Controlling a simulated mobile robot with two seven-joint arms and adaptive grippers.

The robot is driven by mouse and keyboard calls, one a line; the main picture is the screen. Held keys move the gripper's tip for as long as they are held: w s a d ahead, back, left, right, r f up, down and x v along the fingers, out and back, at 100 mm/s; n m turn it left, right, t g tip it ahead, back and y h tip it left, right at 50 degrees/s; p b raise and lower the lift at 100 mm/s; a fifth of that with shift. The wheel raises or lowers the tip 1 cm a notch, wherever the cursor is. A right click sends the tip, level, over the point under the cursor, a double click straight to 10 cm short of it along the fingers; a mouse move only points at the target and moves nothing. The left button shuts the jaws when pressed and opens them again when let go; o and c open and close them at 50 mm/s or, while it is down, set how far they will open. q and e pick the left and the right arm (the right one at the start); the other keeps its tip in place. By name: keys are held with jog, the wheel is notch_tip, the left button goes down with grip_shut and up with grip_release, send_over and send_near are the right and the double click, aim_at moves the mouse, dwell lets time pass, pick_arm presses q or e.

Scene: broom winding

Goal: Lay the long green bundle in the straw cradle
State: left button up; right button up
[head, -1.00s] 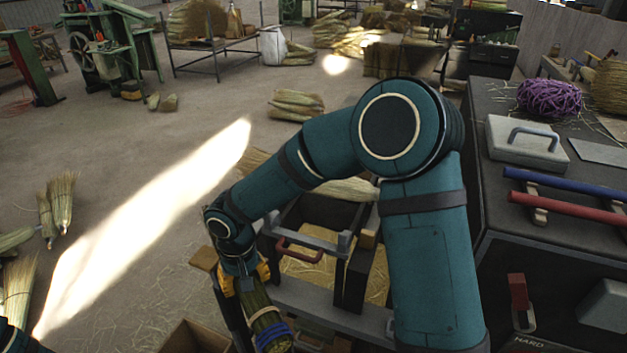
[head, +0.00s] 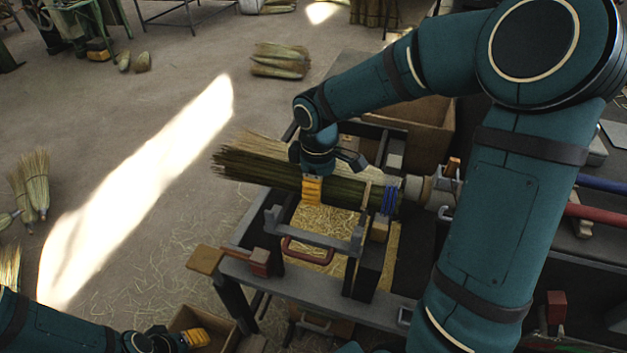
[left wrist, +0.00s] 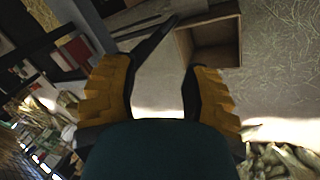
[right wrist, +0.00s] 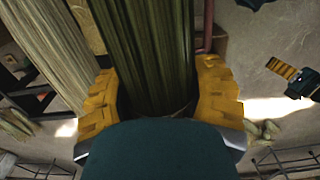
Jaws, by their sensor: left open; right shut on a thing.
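The long green bundle (head: 345,190) lies level across the dark-framed bench, its blue-banded end (head: 389,200) at the right beside a grey metal fitting (head: 437,192). My right gripper (head: 312,190) is shut on the bundle from above; the bundle (right wrist: 145,50) also fills the middle of the right wrist view. Below it is the straw-lined cradle (head: 318,222), partly hidden by bundle and arm. I cannot tell whether the bundle touches its supports. My left gripper (head: 192,338) is open and empty at the lower left, away from the bundle; its fingers (left wrist: 160,85) show in the left wrist view.
A paler bundle (right wrist: 45,45) lies beside the green one. A red handle (head: 305,252) and grey bar stand at the front of the cradle. A cardboard box (head: 200,322) is below left. Blue and red rods (head: 600,215) lie at the right. The floor at left is mostly open.

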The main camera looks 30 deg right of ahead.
pick_arm(q)
notch_tip(320, 180, down, 8)
jog(key=s+b, duration=0.2)
jog(key=b, duration=0.5)
jog(key=shift+d+r+g, duration=0.2)
jog(key=shift+r+g, duration=0.05)
jog(key=shift+g, duration=0.05)
pick_arm(e)
notch_tip(320, 180, down, 9)
jog(key=shift+f, duration=0.15)
jog(key=o, duration=1.3)
notch_tip(320, 180, up, 12)
jog(key=shift+a, duration=0.1)
